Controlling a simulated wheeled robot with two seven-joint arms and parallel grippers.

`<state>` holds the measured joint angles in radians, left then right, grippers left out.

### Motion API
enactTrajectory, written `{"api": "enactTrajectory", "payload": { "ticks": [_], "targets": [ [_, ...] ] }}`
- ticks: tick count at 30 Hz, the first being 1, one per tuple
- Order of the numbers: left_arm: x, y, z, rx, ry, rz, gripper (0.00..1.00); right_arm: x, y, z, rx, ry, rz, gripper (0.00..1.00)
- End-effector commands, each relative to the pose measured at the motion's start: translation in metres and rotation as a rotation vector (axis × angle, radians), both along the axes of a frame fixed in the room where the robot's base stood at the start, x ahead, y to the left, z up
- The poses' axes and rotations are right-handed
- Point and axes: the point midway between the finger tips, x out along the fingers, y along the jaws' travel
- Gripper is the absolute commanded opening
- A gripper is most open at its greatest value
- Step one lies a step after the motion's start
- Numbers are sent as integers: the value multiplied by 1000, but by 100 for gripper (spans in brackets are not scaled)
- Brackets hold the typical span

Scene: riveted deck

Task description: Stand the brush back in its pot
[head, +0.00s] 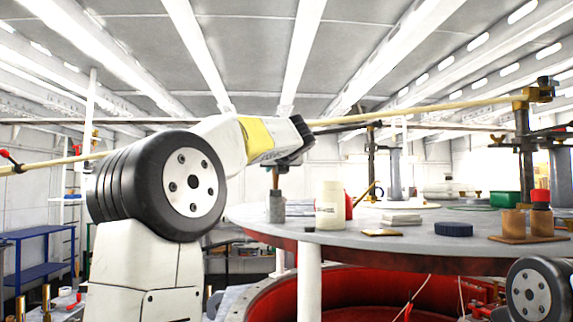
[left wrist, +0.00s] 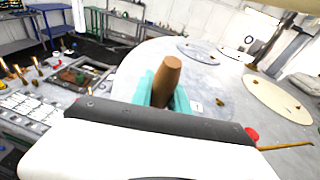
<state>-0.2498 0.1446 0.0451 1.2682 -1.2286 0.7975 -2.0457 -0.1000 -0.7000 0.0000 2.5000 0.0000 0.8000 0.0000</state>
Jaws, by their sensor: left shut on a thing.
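The brush shows as a brown, tapered handle (left wrist: 166,78) held between the teal fingers of my left gripper (left wrist: 165,96) in the left wrist view. In the head view, my left gripper (head: 277,163) is above the round table, with a thin brown part of the brush (head: 275,179) below it. A small grey pot (head: 275,207) stands on the table directly below in the picture. The brown part meets the pot's top in the picture; I cannot tell whether it is inside or just above. The bristles are not visible. My right gripper is not in view.
The round grey table (head: 350,238) also holds a cream bottle (head: 329,206) with a red object (head: 348,207) behind it, right of the pot.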

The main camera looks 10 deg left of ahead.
Motion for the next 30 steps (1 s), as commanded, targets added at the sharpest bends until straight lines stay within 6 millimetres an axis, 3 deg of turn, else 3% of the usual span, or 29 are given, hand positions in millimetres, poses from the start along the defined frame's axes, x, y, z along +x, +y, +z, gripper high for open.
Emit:
{"api": "enactTrajectory", "payload": {
  "ticks": [25, 26, 29, 30],
  "targets": [
    [6, 2, -33, 0, 1, -1, 0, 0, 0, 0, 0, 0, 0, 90],
    [6, 2, -33, 0, 0, -1, 26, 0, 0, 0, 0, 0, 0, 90],
    [6, 2, -33, 0, 0, -1, 46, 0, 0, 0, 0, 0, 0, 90],
    [6, 2, -32, 0, 0, -1, 46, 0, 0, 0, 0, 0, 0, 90]
  ]
}}
